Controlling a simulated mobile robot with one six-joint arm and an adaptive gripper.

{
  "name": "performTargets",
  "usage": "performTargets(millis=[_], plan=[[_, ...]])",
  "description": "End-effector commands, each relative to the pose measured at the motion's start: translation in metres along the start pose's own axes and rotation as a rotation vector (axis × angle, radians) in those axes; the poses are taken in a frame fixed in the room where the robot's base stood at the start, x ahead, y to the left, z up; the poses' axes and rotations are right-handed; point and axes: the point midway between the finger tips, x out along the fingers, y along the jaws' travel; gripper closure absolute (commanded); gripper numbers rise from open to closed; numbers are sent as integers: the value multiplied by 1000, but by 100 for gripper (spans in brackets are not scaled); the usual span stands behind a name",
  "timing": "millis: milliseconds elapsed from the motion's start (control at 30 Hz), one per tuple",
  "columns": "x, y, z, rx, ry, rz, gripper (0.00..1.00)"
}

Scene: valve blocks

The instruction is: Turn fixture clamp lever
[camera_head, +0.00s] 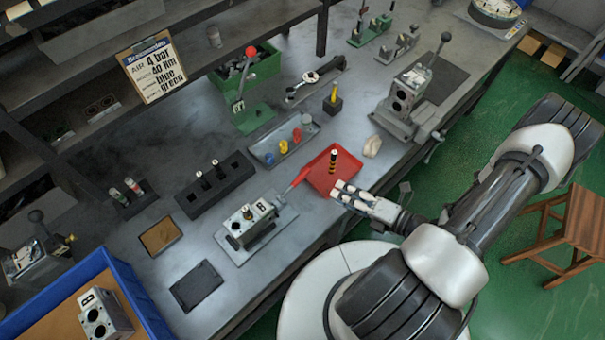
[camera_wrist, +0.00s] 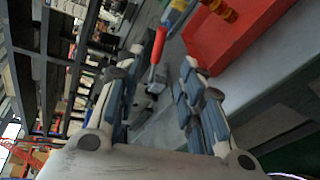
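My gripper (camera_head: 339,191) is in front of the red tray, to the right of the lever's end. Its two fingers are apart and empty; they also show spread in the wrist view (camera_wrist: 155,78). I see no contact between fingers and lever.
A grey tray (camera_head: 267,154) with coloured parts lies behind. A second fixture (camera_head: 404,110) with an upright lever stands at the right. A dark pad (camera_head: 197,285) lies front left.

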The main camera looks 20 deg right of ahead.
Motion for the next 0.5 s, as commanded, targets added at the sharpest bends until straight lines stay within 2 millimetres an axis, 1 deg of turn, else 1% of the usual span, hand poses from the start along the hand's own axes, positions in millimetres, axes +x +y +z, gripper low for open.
performTargets(millis=[33, 100, 500], plan=[[11, -1, -3, 0, 9, 2, 64], [25, 0, -3, -1, 9, 3, 64], [100, 0, -3, -6, 10, 2, 64]])
